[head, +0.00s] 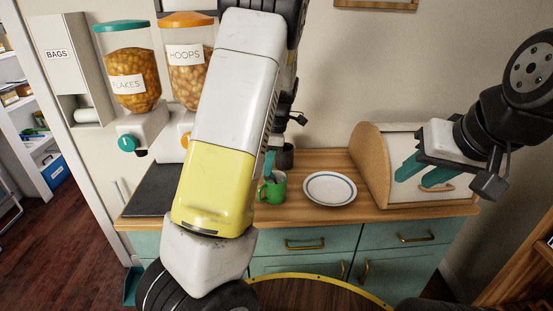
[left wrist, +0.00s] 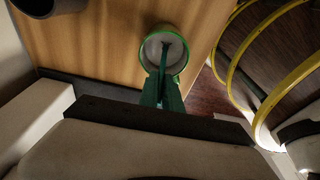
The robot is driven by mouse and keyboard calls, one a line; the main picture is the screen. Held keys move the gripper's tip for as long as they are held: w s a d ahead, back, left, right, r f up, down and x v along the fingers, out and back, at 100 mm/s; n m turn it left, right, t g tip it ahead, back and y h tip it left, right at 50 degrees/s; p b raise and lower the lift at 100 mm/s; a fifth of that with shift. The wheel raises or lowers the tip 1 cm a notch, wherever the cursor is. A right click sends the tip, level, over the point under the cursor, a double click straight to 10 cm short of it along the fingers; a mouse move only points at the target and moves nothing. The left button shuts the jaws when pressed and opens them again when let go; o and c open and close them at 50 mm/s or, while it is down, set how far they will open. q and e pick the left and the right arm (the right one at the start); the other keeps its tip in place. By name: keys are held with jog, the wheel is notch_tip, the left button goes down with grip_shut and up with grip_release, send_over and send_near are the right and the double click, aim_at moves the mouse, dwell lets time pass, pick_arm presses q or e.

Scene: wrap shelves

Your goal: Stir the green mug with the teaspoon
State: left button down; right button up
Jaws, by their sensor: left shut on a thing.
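The green mug (head: 272,190) stands upright on the wooden counter, beside a white plate. In the left wrist view the mug (left wrist: 181,67) is seen from above, with its grey inside showing. My left gripper (head: 268,172) is right at the mug, partly hidden behind my own arm in the head view. In the left wrist view my left gripper (left wrist: 162,92) is shut on the teaspoon (left wrist: 165,52), a thin dark green shape that reaches into the mug's opening. The spoon's lower end is hard to make out. My right gripper (head: 420,177) is open and empty, in front of the bread box.
A white plate (head: 330,188) with a blue ring lies right of the mug. A dark cup (head: 285,156) stands behind it. The bread box (head: 370,165) fills the counter's right end. Cereal dispensers (head: 133,75) and a dark slab (head: 152,188) are at left.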

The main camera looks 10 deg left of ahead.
pick_arm(q)
jog(key=shift+s+a, duration=0.15)
jog(key=shift+a, duration=0.25)
jog(key=s+a+r, duration=0.1)
jog(key=a+r, duration=0.2)
jog(key=r, duration=0.6)
jog(key=shift+a, duration=0.3)
dwell(0.3)
dwell(0.8)
jog(key=shift+r, duration=2.45)
